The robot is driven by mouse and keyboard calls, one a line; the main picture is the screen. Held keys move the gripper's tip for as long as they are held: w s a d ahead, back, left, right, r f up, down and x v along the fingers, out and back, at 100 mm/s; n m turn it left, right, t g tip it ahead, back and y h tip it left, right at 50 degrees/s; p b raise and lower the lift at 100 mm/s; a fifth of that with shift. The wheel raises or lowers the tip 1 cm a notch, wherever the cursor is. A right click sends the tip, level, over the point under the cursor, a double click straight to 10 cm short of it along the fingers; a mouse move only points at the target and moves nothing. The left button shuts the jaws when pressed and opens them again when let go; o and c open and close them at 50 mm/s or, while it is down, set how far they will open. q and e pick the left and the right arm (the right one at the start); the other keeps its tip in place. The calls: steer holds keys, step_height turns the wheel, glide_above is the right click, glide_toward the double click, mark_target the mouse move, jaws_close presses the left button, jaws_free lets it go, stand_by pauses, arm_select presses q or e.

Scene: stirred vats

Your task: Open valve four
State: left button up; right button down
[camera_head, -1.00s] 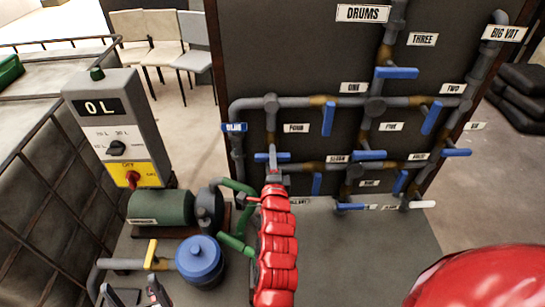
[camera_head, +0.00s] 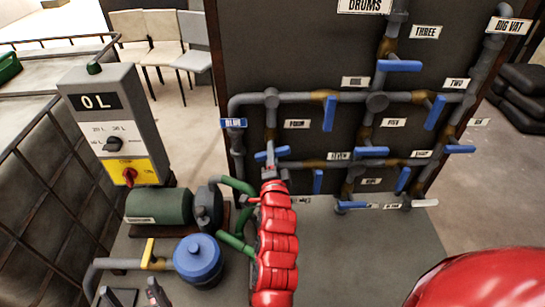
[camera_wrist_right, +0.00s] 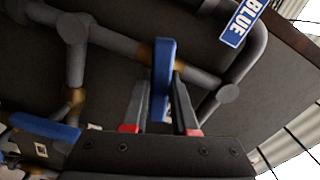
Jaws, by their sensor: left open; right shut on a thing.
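The label FOUR (camera_head: 297,124) is on the dark panel. A blue valve handle (camera_head: 283,151) is on the vertical pipe just left of and below that label. My right gripper (camera_head: 270,157) is at this handle, and my red arm hides part of the pipe below. In the right wrist view the blue handle (camera_wrist_right: 161,78) stands between the two fingers (camera_wrist_right: 160,110), across a grey pipe with brass-coloured parts. The right gripper is shut on it. My left gripper (camera_head: 155,292) is open and empty at the bottom left, partly cut off.
Other blue handles are close by, one at the label ONE (camera_head: 329,114) and one below right (camera_head: 318,181). A green pump (camera_head: 158,206), a blue-capped vessel (camera_head: 198,258) and a control box reading 0 L (camera_head: 105,120) stand at left. Grey floor is free at lower centre.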

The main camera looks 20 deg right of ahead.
steer(key=n+b, duration=0.2)
steer(key=n, duration=0.1)
steer(key=shift+f+n, duration=0.15)
steer(key=shift+n, duration=0.25)
steer(key=n+b, duration=0.2)
steer(key=n, duration=0.1)
steer(key=shift+a+f+n, duration=0.1)
steer(key=shift+f+n, duration=0.05)
steer(key=shift+n, duration=0.15)
steer(key=n+b, duration=0.2)
steer(key=n, duration=0.2)
steer(key=shift+n+b, duration=0.8)
steer(key=shift+n, duration=0.6)
steer(key=c, duration=0.7)
jaws_free()
steer(key=shift+r, duration=0.25)
